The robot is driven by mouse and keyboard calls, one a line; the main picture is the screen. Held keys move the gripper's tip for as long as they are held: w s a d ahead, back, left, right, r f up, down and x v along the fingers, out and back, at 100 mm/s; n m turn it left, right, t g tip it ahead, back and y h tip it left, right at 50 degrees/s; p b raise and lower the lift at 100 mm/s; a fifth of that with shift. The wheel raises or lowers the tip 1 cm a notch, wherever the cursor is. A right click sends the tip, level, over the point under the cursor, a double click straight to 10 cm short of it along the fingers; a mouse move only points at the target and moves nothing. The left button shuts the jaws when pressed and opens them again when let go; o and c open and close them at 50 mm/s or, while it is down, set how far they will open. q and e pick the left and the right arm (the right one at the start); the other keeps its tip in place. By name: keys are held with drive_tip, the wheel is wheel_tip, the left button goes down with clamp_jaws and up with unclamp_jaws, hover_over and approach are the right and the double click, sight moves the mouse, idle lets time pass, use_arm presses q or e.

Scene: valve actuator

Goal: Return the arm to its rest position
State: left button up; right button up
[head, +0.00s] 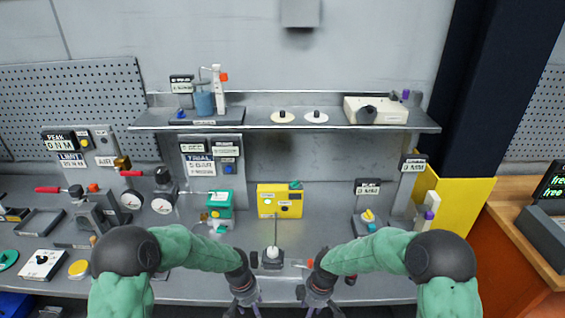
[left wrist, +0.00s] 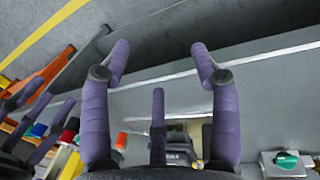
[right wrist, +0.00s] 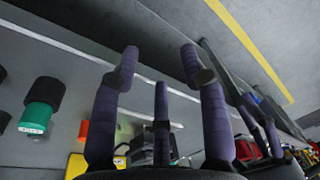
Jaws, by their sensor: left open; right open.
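My two green arms reach in from the lower left and lower right of the head view. My left gripper (head: 243,311) is at the bottom edge, in front of the bench's front edge. In the left wrist view its purple fingers (left wrist: 158,62) are spread with nothing between them. My right gripper (head: 322,311) is beside it at the bottom edge, a short gap to the right. In the right wrist view its fingers (right wrist: 160,62) are also spread and empty. The fingertips are partly cut off at the bottom of the head view.
The grey bench (head: 200,285) stands in front of me. A yellow box (head: 280,201), a green device (head: 219,206) and a small fixture with a thin upright rod (head: 273,257) stand on it. A shelf (head: 340,123) is above. A wooden counter (head: 520,235) is at the right.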

use_arm(q)
drive_tip(key=s+f+n+h+b, duration=0.1)
drive_tip(key=s+f+b, duration=0.7)
drive_tip(key=s+f, duration=1.2)
drive_tip(key=shift+s+a+f+n+t+h, duration=0.2)
drive_tip(key=shift+f+n+t+h, duration=0.2)
drive_tip(key=shift+f+h, duration=0.25)
use_arm(e)
drive_tip(key=s+d+f+m+y, duration=0.1)
drive_tip(key=s+f+m+y, duration=0.1)
drive_tip(key=s+f+m, duration=1.4)
drive_tip(key=s+f, duration=0.3)
drive_tip(key=f, duration=0.3)
drive_tip(key=shift+s+t, duration=0.15)
drive_tip(key=shift+t, duration=0.25)
